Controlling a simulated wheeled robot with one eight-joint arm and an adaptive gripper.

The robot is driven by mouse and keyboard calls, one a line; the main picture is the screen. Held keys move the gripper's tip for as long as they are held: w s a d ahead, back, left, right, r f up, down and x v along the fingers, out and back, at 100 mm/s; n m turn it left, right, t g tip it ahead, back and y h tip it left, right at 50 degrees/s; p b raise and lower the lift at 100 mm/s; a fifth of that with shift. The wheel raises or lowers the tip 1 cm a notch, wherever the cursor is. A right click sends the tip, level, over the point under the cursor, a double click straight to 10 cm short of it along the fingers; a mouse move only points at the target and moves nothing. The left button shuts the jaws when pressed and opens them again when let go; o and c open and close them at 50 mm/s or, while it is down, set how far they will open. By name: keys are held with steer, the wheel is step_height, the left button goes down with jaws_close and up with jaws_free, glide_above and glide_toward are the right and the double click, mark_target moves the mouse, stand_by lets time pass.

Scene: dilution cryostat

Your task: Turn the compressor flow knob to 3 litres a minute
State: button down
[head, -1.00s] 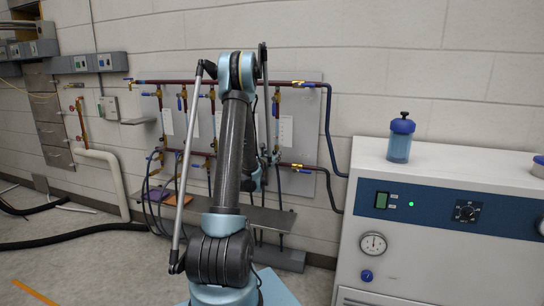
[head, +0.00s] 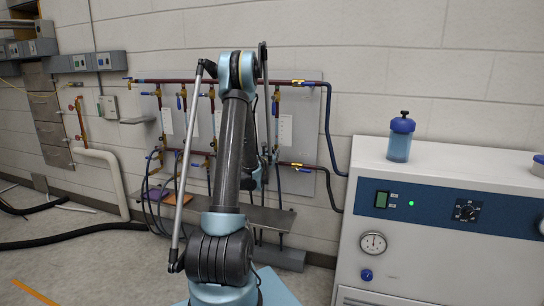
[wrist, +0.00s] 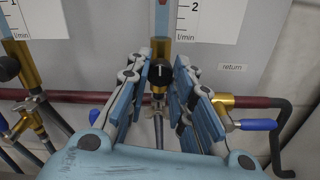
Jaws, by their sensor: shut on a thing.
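In the wrist view my gripper (wrist: 162,78) has its fingers closed around a black flow knob (wrist: 160,73). A white mark on the knob's face points roughly up. The knob sits at the foot of a flow meter tube (wrist: 161,16) with a brass body. A red piece shows at the tube's top edge; most of the tube is out of frame. The scale card (wrist: 207,17) to its right shows a 2 and "l/min". In the head view my arm hides the gripper and knob.
A second black knob (wrist: 8,68) is at the wrist view's left edge. A red pipe (wrist: 85,97) crosses below, with a blue-handled valve (wrist: 255,125) at right. In the head view a white cabinet (head: 433,262) with a gauge and dial stands right of the wall panel (head: 310,140).

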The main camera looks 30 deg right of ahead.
steer(key=c, duration=1.4)
jaws_free()
steer(key=shift+o, duration=0.2)
steer(key=v, duration=0.7)
steer(key=shift+s+a, duration=0.15)
steer(key=shift+a, duration=0.1)
